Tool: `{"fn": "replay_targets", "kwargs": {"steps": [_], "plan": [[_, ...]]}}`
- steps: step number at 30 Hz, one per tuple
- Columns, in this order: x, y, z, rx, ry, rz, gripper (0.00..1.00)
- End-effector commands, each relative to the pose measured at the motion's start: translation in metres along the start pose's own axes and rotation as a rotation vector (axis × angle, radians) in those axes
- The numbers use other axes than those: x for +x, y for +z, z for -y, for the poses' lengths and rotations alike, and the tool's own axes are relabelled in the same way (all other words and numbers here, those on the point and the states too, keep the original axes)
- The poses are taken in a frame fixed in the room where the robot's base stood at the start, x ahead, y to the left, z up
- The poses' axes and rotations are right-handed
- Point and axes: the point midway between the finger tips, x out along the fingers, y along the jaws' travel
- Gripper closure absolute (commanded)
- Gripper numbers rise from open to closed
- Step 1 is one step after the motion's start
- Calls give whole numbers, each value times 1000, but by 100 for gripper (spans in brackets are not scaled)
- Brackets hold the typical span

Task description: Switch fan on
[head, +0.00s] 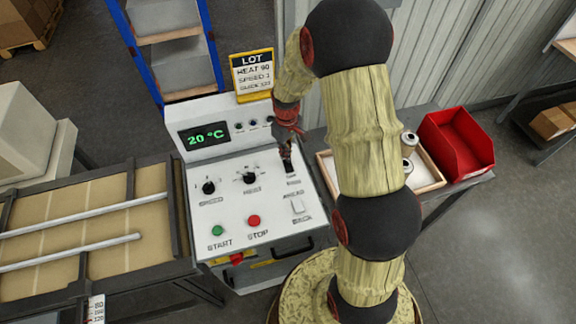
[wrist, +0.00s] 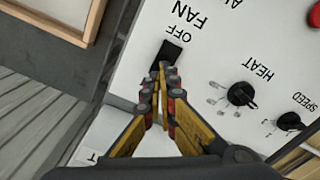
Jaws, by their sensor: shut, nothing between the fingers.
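The fan switch (wrist: 170,52) is a black rocker on the white control panel, with the words FAN and OFF beside it in the wrist view. My gripper (wrist: 164,72) is shut and empty, with its fingertips right at the switch's edge. I cannot tell whether they touch it. In the head view the gripper (head: 286,157) points down at the switch (head: 290,180) on the panel's right side. Its fingers partly cover the switch there. Which way the rocker is tipped is not clear.
The display (head: 205,136) reads 20 °C. A wooden tray (head: 430,186) and a red bin (head: 456,143) stand right.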

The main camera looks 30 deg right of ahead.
Motion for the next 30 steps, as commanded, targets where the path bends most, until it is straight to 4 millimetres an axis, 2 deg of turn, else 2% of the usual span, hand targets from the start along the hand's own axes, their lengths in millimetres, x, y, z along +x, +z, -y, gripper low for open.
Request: {"fn": "replay_targets", "kwargs": {"steps": [30], "plan": [[8, 0, 0, 0, 0, 0, 100]]}}
